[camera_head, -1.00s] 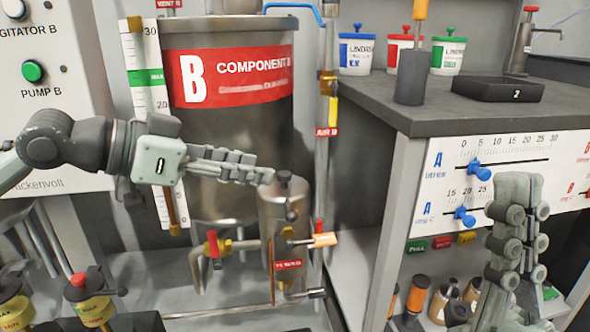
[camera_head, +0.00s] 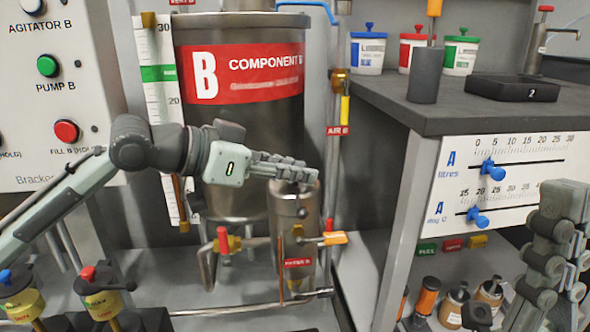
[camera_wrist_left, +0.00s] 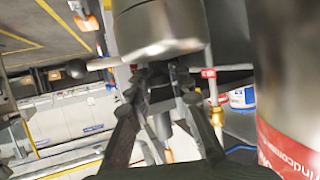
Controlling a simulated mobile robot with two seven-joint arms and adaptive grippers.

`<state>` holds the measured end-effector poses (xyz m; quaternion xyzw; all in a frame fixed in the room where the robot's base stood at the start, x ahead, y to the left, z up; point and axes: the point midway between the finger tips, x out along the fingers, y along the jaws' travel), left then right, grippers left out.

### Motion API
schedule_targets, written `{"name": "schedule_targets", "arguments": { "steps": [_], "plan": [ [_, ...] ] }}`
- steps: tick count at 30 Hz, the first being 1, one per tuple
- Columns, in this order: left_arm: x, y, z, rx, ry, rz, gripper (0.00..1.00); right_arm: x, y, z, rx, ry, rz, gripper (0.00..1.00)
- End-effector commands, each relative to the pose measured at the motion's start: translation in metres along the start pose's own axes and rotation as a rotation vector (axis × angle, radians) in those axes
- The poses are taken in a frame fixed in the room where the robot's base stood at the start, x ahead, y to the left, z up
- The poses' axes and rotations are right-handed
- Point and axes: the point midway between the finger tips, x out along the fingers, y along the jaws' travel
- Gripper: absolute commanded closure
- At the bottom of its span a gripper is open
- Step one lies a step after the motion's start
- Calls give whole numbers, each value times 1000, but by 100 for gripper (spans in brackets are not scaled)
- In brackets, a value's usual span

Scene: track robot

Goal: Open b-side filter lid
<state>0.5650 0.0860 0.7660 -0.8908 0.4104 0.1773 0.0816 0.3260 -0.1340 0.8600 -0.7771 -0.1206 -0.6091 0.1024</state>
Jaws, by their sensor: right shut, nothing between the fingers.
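The filter (camera_head: 290,235) is a grey metal cylinder with a red label, standing upright in front of the B tank. A ball-ended handle sticks out near its top. My left gripper (camera_head: 312,176) reaches in from the left at the filter's top, and its fingers hide the lid knob in the head view. In the left wrist view, the filter (camera_wrist_left: 160,30) hangs in from the top edge, and my left fingertips (camera_wrist_left: 165,75) are at its lid end, one on each side. Whether they grip the knob is unclear. My right gripper (camera_head: 565,192) is shut and empty at the right.
The B tank (camera_head: 240,125) stands right behind the filter.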

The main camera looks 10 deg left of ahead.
Motion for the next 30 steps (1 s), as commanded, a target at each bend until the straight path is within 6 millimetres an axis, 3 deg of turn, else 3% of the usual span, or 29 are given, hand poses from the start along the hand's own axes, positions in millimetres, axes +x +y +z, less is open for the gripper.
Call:
{"name": "schedule_targets", "arguments": {
  "steps": [4,19,30],
  "plan": [
    [0,0,0,0,0,0,100,0,0,0,0,0,0,100],
    [-1,0,-1,-4,-2,2,100,3,0,2,0,-13,1,100],
    [-2,-4,-8,-51,-23,20,100,11,-5,54,18,-330,1,100]
  ]
}}
